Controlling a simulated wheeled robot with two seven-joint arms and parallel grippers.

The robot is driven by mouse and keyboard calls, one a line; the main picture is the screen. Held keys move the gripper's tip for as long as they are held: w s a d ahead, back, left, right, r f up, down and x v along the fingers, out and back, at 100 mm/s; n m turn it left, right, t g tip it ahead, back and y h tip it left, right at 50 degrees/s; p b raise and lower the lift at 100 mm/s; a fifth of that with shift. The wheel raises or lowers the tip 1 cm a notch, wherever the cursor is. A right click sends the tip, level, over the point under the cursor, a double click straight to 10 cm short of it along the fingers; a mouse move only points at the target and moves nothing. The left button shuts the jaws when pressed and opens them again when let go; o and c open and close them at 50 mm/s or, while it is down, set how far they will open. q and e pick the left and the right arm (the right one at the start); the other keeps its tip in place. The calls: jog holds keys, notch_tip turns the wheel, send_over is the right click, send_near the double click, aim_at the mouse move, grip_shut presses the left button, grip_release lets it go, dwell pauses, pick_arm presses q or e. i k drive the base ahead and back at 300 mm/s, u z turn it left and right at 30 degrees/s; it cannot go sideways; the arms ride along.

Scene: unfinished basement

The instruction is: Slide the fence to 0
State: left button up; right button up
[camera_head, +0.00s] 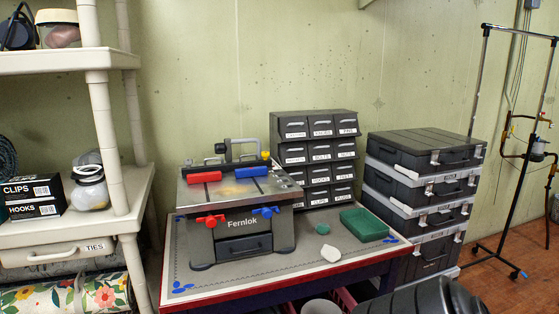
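A dark grey benchtop machine marked Fernlok (243,226) stands upright on the left part of the workbench (190,290). Its metal top carries a red block (204,177) and a blue block (251,172) side by side. A dark bracket with a grey arm (241,141) rises at the back of the top. A red knob (210,221) and a blue knob (265,211) are on the front, above a drawer (244,245). I cannot tell which part is the fence, and no scale or zero mark is readable. Neither gripper is in view.
A green box (364,224), a green lump (323,229) and a white lump (331,253) lie right of the machine. A labelled drawer cabinet (317,152) stands behind. Stacked dark cases (420,190) stand right; cream shelves (70,238) stand left. A dark rounded shape covers the lower right.

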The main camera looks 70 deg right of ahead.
aim_at(222, 168)
jog(key=u, duration=0.05)
jog(key=k, duration=0.2)
jog(key=z, duration=1.25)
